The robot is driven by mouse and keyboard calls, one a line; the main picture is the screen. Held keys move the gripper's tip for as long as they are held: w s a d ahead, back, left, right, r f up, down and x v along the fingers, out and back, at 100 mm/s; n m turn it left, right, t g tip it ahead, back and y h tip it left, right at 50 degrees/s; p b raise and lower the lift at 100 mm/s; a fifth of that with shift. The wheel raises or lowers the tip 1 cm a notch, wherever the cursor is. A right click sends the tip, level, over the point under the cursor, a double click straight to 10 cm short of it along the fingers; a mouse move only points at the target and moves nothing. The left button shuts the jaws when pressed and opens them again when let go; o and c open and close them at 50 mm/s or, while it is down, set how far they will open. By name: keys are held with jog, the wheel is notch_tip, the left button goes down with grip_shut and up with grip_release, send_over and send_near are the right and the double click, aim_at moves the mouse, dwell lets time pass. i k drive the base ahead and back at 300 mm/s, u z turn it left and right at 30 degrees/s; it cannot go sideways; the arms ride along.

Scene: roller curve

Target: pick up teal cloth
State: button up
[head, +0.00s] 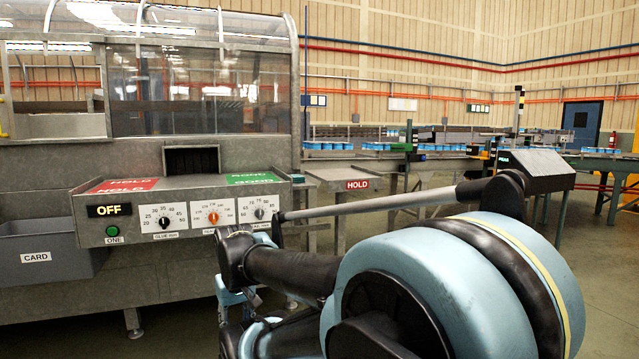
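I cannot make out a teal cloth anywhere in the head view. My own arm, with light blue and black links, fills the lower right and middle and hides part of the floor and the machine's front. The arm bends downward below the control panel. I cannot pick out my gripper's fingers, and nothing held can be seen.
A grey machine with a clear hood (175,85) fills the left. Its control panel (98,228) has an OFF display and dials. A grey CARD bin (45,270) is at far left. A HOLD table (335,175) stands behind my arm. Conveyors with blue items (328,145) run behind.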

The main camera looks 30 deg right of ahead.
aim_at(297, 178)
jog(key=z, duration=0.85)
jog(key=i, duration=1)
jog(key=u, duration=0.55)
